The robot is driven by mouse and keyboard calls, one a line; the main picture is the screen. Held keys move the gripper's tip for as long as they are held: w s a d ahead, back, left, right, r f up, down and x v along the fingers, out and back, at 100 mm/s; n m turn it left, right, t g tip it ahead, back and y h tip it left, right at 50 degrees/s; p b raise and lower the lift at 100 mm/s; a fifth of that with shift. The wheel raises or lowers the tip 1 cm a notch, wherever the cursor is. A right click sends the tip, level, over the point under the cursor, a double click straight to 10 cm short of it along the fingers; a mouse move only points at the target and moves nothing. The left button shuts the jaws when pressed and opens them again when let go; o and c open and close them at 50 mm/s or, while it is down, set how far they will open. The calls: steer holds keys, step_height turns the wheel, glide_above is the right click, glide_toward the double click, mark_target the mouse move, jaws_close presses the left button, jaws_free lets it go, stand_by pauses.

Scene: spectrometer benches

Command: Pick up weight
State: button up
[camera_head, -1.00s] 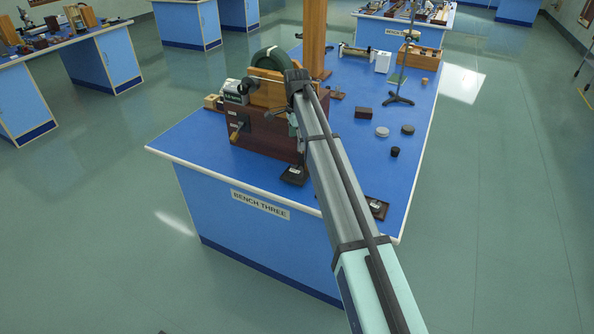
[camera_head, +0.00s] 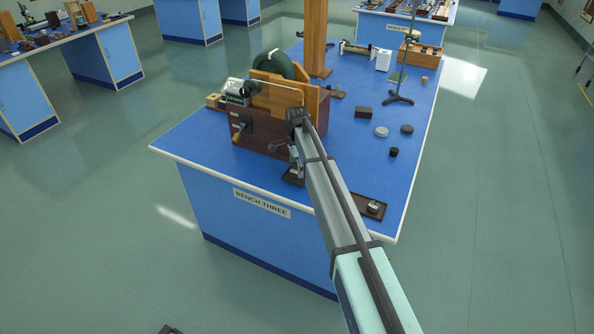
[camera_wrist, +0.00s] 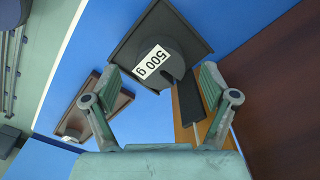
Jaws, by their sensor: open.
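A dark grey slotted weight (camera_wrist: 172,58) with a white "500 g" label lies in a dark square tray (camera_wrist: 126,52) in the wrist view. My gripper (camera_wrist: 160,72) is open and empty, its two fingers spread with the weight ahead of and between the fingertips in the picture. No contact with the weight shows. In the head view, my arm reaches down beside the wooden instrument at the near side of bench three. The small dark tray (camera_head: 292,179) there is partly covered by my arm, and the weight in it cannot be made out.
A brown tray (camera_head: 371,208) holding a small metal piece lies right of my arm. A grey disc (camera_head: 382,132), a dark disc (camera_head: 407,129) and a black cylinder (camera_head: 394,152) stand farther back. The instrument's brown box (camera_head: 262,135) is close on the left.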

steer(key=shift+f, duration=0.55)
jaws_close()
steer(key=shift+r, duration=0.1)
